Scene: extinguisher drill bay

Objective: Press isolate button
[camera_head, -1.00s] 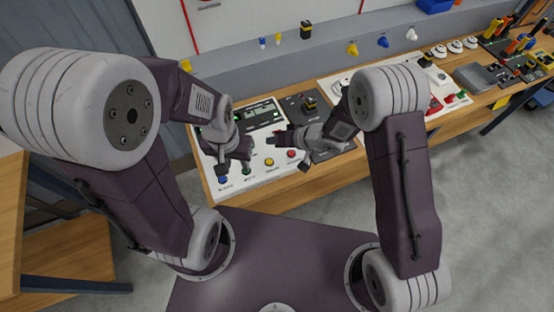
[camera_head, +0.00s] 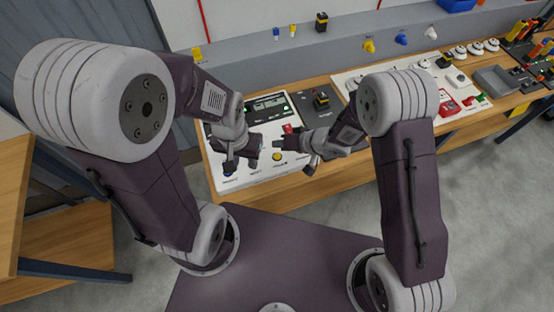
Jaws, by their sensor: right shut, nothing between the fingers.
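The white control panel (camera_head: 262,179) lies on the wooden bench and carries a dark display (camera_head: 267,107). A yellow button (camera_head: 277,157) and a blue button (camera_head: 228,174) show along its front edge. A red part (camera_head: 290,128) shows behind my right gripper. The button labels are too small to read, so I cannot tell which button is isolate. My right gripper (camera_head: 279,144) is shut and empty, pointing left just behind the yellow button. My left gripper (camera_head: 230,167) points down over the panel's left part, near the blue button; its jaw opening is unclear. The grippers hide part of the button row.
A dark panel with a black and yellow knob (camera_head: 321,99) adjoins on the right. Farther right are a white board with a red block (camera_head: 448,106) and a grey tray (camera_head: 495,80). Coloured plugs sit on the grey ledge behind. Floor lies clear at right.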

